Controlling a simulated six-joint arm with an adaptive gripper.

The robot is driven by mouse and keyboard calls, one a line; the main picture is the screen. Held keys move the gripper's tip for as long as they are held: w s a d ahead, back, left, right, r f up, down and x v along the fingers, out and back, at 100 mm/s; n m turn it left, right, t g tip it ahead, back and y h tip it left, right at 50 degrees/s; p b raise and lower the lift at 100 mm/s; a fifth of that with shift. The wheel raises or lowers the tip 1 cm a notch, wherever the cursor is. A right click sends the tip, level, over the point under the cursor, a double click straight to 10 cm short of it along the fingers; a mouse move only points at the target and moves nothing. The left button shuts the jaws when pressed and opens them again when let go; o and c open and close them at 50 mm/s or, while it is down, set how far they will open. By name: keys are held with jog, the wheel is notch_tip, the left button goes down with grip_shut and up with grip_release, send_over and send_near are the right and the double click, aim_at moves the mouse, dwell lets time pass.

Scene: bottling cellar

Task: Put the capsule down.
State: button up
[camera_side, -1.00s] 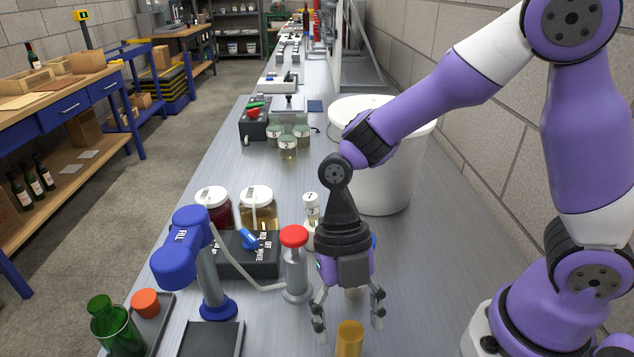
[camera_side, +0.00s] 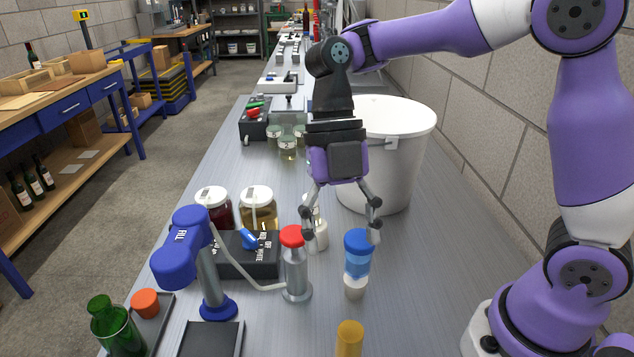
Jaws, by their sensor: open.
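A gold cylinder, which looks like the capsule (camera_side: 349,340), stands upright on the grey bench at the bottom edge of the picture; its lower end is cut off by the frame. My gripper (camera_side: 341,236) is open, with its fingers spread and nothing between them. It hangs above the bench, higher and farther back than the capsule, and is clear of it.
A blue-and-white bottle (camera_side: 357,262) stands behind the capsule. A red-topped metal cylinder (camera_side: 295,270), a blue filler (camera_side: 190,250), a black switch box (camera_side: 250,262) and two white-lidded jars (camera_side: 258,208) stand left. A white bucket (camera_side: 400,165) is behind. Bench to the right is clear.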

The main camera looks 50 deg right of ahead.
jog(key=s+d+r+m+t+h, duration=0.1)
jog(key=d+m+t, duration=0.3)
jog(key=m, duration=1)
jog(key=s+d+r+m+t+h, duration=0.1)
jog(key=d+m+t, duration=0.4)
jog(key=m, duration=1)
jog(key=shift+s+d, duration=0.35)
jog(key=shift+d, duration=0.85)
